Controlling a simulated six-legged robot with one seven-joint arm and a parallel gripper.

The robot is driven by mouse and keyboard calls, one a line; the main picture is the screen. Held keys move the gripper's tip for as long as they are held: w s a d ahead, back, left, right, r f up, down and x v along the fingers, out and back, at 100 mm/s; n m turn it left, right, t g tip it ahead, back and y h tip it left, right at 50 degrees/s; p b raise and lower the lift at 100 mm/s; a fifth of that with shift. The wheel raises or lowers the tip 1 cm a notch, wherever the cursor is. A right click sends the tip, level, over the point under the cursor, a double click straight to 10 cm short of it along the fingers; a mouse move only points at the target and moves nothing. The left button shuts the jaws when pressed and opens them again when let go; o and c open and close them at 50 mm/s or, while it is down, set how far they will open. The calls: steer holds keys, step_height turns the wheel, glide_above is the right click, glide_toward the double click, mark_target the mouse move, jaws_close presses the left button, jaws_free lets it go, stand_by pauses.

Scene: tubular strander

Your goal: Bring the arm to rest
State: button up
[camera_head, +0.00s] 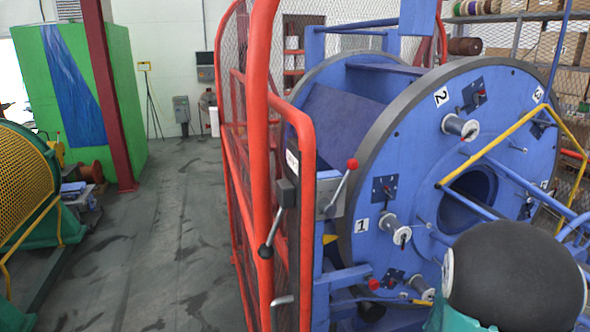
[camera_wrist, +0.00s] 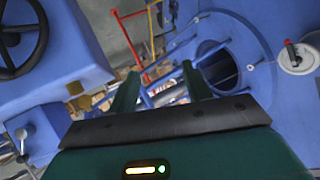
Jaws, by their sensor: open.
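My gripper (camera_wrist: 160,92) shows in the wrist view, with its two green fingers apart and nothing between them. Behind the fingers is the blue machine with a round dark opening (camera_wrist: 222,68). In the head view, a rounded dark part of my arm (camera_head: 515,275) fills the lower right corner in front of the blue strander disc (camera_head: 420,165). My gripper's fingers are not visible in the head view. Whether the fingers touch any part of the machine cannot be told.
A red mesh guard frame (camera_head: 262,150) stands left of the disc, with a red-knobbed lever (camera_head: 342,185) beside it. A yellow bar (camera_head: 490,148) crosses the disc. A grey floor aisle (camera_head: 165,230) is clear on the left. A black handwheel (camera_wrist: 20,35) is at the wrist view's upper left.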

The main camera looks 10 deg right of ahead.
steer(key=w+a+r+n+t+y, duration=0.1)
steer(key=a+r+n+y, duration=0.4)
steer(key=a, duration=0.5)
steer(key=a+r+n+y, duration=0.2)
steer(key=a+r+y, duration=0.1)
steer(key=a+r, duration=0.65)
steer(key=s+a+r+n+g, duration=0.1)
steer(key=s+a+r+n, duration=0.1)
steer(key=s+a, duration=0.4)
steer(key=s+a+r+n+g+y, duration=0.1)
steer(key=s+a+r+n+g, duration=0.1)
steer(key=s+a, duration=0.4)
steer(key=s+r+n, duration=0.1)
steer(key=s+n, duration=0.1)
steer(key=s, duration=0.2)
steer(key=shift+r+n+y, duration=0.3)
steer(key=shift+r+n, duration=0.05)
steer(key=shift+n, duration=0.05)
steer(key=shift+c, duration=1.4)
steer(key=shift+d, duration=0.25)
